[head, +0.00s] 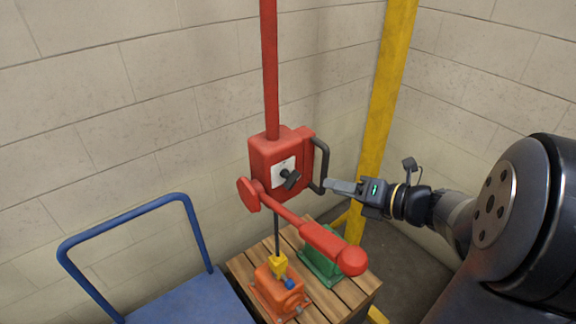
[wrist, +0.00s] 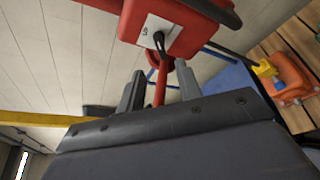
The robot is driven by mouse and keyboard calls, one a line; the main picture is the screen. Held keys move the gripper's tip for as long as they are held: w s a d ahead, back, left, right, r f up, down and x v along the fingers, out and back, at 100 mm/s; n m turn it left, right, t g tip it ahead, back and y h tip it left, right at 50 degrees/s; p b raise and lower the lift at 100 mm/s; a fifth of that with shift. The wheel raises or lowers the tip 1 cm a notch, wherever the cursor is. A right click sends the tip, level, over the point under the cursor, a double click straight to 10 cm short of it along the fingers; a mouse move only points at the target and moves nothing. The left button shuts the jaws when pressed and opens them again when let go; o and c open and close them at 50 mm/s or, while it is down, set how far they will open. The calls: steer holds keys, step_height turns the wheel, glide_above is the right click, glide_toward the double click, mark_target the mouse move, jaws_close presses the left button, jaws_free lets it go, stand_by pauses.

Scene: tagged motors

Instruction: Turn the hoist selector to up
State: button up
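The red hoist box (head: 270,160) hangs on a red post and has a white plate on its front. The black selector knob (head: 290,179) sits on that plate, its grip slanted in the head view. The knob also shows in the wrist view (wrist: 159,42), ahead of and above my fingers; the plate's lettering is too small to read surely. My gripper (head: 330,185) is right of the knob, near the black side handle (head: 324,165). In the wrist view my gripper (wrist: 160,88) has its two fingers apart with nothing held between them. It is clear of the knob.
A red lever (head: 318,238) sticks out below the box. A yellow hook (head: 278,265) hangs over an orange motor (head: 281,292) on a wooden crate (head: 242,274), with a green motor (head: 320,268) behind. A yellow post (head: 385,100) stands right; a blue cart (head: 180,300) stands left.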

mark_target(298, 179)
steer(key=p+x, duration=0.1)
steer(key=x, duration=0.9)
steer(key=shift+w+a+f, duration=0.1)
steer(key=shift+w+a, duration=0.1)
steer(key=shift+a, duration=0.1)
steer(key=shift+c, duration=0.5)
jaws_close()
